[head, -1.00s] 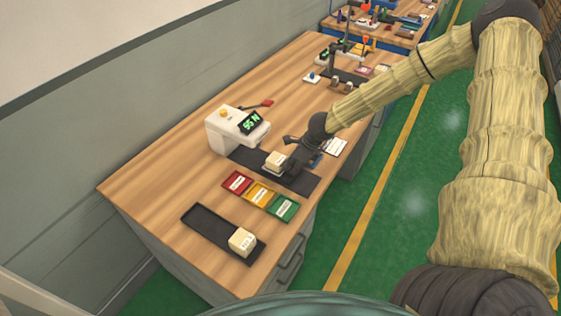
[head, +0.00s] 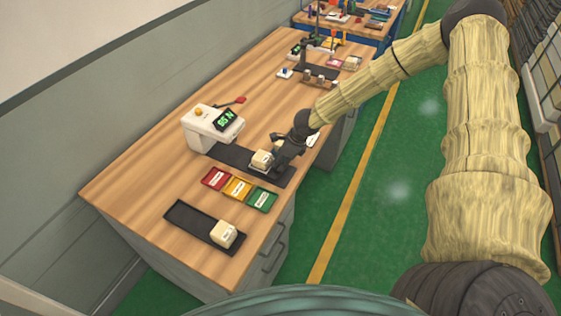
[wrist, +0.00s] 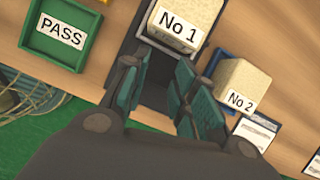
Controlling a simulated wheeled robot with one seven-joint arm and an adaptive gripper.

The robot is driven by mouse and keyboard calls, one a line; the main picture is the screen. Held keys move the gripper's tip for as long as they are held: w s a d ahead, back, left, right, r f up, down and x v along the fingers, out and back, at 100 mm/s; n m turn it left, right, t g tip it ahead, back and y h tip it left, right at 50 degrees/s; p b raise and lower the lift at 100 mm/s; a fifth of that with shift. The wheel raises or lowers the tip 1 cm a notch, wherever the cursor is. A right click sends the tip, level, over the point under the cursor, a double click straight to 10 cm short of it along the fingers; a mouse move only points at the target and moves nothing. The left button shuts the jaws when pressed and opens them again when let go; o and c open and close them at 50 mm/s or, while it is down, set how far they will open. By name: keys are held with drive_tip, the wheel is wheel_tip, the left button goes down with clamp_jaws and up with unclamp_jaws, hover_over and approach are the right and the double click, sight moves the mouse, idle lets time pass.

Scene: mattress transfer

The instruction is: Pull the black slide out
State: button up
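The black slide (wrist: 155,88) is a dark piece with a pale-edged tray carrying the cream block No 1 (wrist: 187,20). Block No 1 also shows in the head view (head: 262,160), on the dark track in front of the white machine (head: 212,127). My gripper (wrist: 158,68) is at the slide's near end, just short of block No 1. Its teal-padded fingers stand partly closed, one on each side of a dark part of the slide, and seem to hold it. The exact contact is hard to see. It also shows in the head view (head: 280,152).
A second cream block, No 2 (wrist: 240,85), sits in a blue tray close right of my fingers. The green PASS tray (wrist: 62,35) lies to the left. Red (head: 215,178) and yellow (head: 237,188) trays and a black tray (head: 190,221) with another block lie nearer.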

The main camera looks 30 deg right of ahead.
drive_tip(key=shift+a, duration=0.15)
drive_tip(key=shift+r, duration=0.1)
drive_tip(key=shift+s+r, duration=0.1)
drive_tip(key=shift+r, duration=0.2)
drive_tip(key=v, duration=1.1)
drive_tip(key=shift+d, duration=0.3)
